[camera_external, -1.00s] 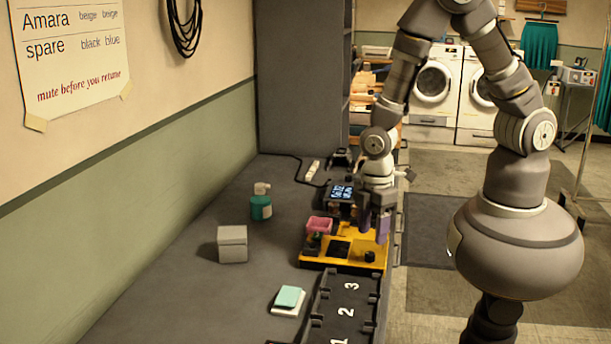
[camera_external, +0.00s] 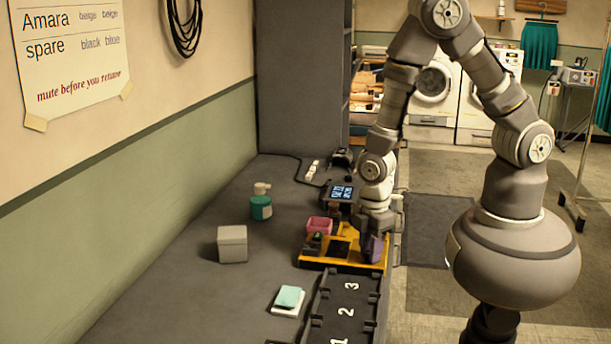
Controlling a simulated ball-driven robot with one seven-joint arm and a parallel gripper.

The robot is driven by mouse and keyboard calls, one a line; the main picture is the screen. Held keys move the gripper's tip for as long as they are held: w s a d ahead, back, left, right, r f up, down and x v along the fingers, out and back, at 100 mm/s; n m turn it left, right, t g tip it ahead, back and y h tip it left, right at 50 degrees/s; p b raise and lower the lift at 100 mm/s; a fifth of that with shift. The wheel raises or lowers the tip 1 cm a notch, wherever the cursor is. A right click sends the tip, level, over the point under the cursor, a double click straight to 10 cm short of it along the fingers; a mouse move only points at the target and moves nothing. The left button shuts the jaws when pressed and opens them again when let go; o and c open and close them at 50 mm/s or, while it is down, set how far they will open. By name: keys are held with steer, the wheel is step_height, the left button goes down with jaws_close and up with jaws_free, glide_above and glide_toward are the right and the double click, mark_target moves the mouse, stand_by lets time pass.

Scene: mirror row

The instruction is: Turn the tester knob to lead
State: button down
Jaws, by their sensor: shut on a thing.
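A numbered black rack (camera_external: 346,300) stands just in front of the tester. A grey box (camera_external: 232,244), a teal bottle (camera_external: 261,208) and a mint-topped block (camera_external: 289,299) are to the left. The bench's left part is clear.

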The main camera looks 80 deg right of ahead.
steer(key=shift+m, duration=0.3)
steer(key=m+p, duration=0.1)
steer(key=m, duration=0.2)
steer(key=shift+m, duration=0.3)
steer(key=m+p, duration=0.1)
steer(key=m, duration=0.3)
steer(key=shift+r+m, duration=0.1)
steer(key=shift+m, duration=0.2)
steer(key=m+p, duration=0.1)
steer(key=m, duration=0.3)
steer(key=shift+m+p, duration=0.3)
steer(key=shift+p, duration=0.1)
steer(key=shift+m+p, duration=0.5)
steer(key=shift+m, duration=1.7)
steer(key=c, duration=0.9)
jaws_free()
